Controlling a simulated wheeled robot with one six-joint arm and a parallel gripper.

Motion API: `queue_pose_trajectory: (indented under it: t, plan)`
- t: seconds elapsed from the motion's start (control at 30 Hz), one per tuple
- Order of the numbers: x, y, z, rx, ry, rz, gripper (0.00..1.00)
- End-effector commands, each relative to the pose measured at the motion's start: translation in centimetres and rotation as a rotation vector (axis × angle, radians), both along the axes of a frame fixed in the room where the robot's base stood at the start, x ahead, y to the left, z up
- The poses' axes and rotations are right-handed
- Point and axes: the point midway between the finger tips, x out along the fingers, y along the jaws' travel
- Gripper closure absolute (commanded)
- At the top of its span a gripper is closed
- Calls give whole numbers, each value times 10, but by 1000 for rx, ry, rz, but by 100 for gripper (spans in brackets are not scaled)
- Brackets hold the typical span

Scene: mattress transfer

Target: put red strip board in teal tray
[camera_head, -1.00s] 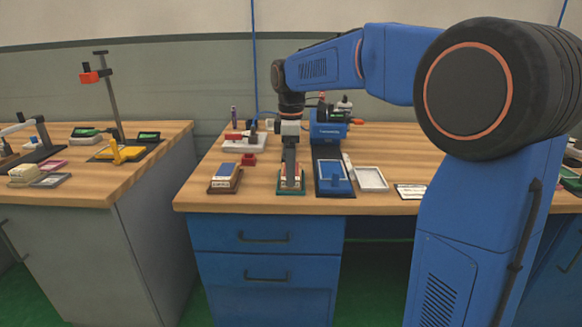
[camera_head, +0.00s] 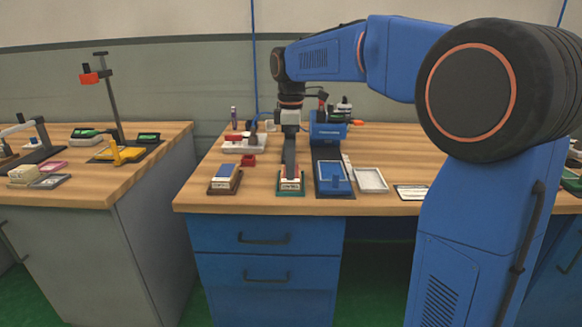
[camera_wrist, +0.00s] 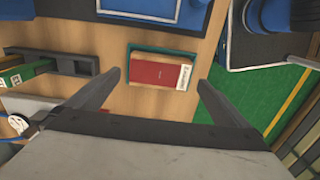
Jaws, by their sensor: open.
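The red strip board (camera_wrist: 158,73) has a red top and a pale labelled end. In the wrist view it lies in the teal tray (camera_wrist: 135,50), whose teal rim shows along its far and left sides. In the head view the teal tray (camera_head: 280,191) sits near the front edge of the bench, with the board's pale end (camera_head: 290,185) showing in it. My gripper (camera_wrist: 160,82) is open, with one finger to each side of the board and a gap to both. In the head view the gripper (camera_head: 289,170) hangs over the tray and hides part of the board.
A blue-topped block in a brown tray (camera_head: 212,188) stands left of the teal tray. A dark stand with a blue tray (camera_head: 347,187) is close on the right, with a white tray (camera_head: 371,181) beyond it. Bare wood (camera_head: 260,190) lies left of the teal tray.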

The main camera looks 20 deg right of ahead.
Motion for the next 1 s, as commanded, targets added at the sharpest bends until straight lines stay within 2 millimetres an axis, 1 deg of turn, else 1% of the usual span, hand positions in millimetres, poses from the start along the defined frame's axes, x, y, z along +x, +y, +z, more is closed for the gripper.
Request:
queue_pose_trajectory:
  t: [0.03,0.2,0.3,0.43,0.6,0.8,0.87,0.97,1.0]
  plan:
    - [1,0,11,1,-3,0,0]
    - [1,0,44,0,-3,0,0]
    - [1,0,61,0,-2,0,0]
    - [1,0,77,1,-1,0,0]
    - [0,0,87,0,0,0,0]
    - [-3,-1,89,1,-3,-10,0]
    - [-10,-3,88,2,-11,-29,0]
    - [-29,-9,85,5,-32,-94,0]
    - [-40,-12,83,8,-44,-130,0]
